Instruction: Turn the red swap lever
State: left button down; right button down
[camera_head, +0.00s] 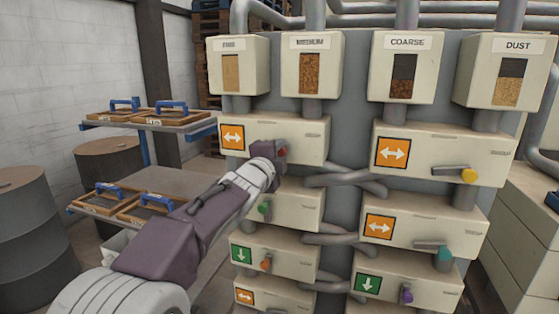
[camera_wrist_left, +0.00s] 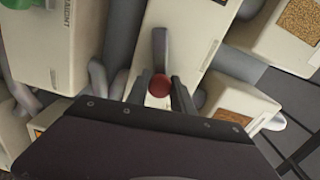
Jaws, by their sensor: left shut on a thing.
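The red swap lever shows a red knob (camera_head: 282,153) on the upper left cream box (camera_head: 300,128), below the hoppers. In the left wrist view the round red knob (camera_wrist_left: 159,86) sits between my two fingers, with a grey bar (camera_wrist_left: 160,50) extending above it. My left gripper (camera_head: 277,152) is at the lever and shut on it; its arm hides part of the box and most of the lever in the head view. An orange plate with a white double arrow (camera_head: 232,137) is on the same box. My right gripper is not in view.
Other boxes carry levers with yellow (camera_head: 469,176), green (camera_head: 264,208), orange (camera_head: 266,265), teal (camera_head: 445,254) and purple (camera_head: 406,295) knobs. Grey pipes (camera_head: 345,179) link the boxes. Shelves with blue-handled trays (camera_head: 165,118) and drums (camera_head: 33,225) stand at left.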

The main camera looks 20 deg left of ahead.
pick_arm(q)
jog(key=shift+d+f+m+b, duration=0.1)
jog(key=shift+f+m+b, duration=0.4)
jog(key=shift+m+b, duration=0.35)
jog(key=c, duration=1.1)
grip_release()
jog(key=s, duration=0.9)
